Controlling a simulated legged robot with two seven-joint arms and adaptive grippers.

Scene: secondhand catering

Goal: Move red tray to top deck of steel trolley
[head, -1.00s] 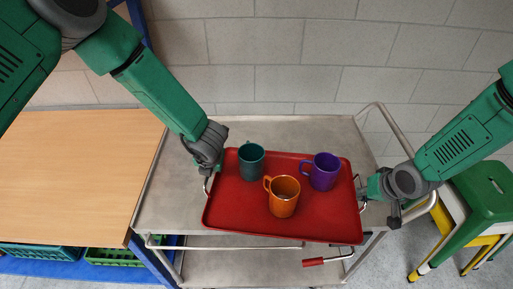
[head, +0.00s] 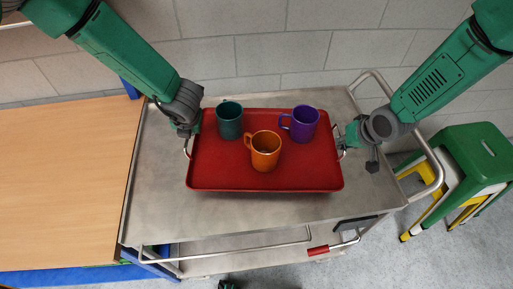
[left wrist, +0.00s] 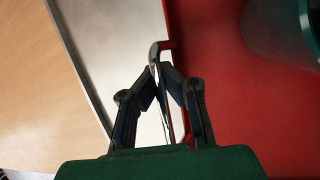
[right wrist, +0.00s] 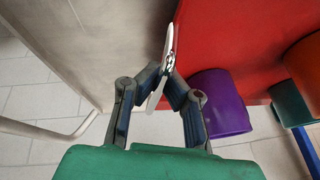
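The red tray (head: 225,174) is level over the top deck of the steel trolley (head: 155,205); I cannot tell whether it touches the deck. A teal mug (head: 229,121), an orange mug (head: 265,152) and a purple mug (head: 304,124) stand upright on it. My left gripper (head: 187,143) is at the tray's left handle, and in the left wrist view its fingers (left wrist: 163,75) close on the metal handle (left wrist: 160,105). My right gripper (head: 345,143) is at the right handle, and in the right wrist view its fingers (right wrist: 165,75) close on that handle (right wrist: 168,48).
A wooden table (head: 60,180) adjoins the trolley's left side. A green stool (head: 470,150) stands at the right, past the trolley's push handle (head: 432,165). Bare deck shows in front of the tray. A grey block wall is behind.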

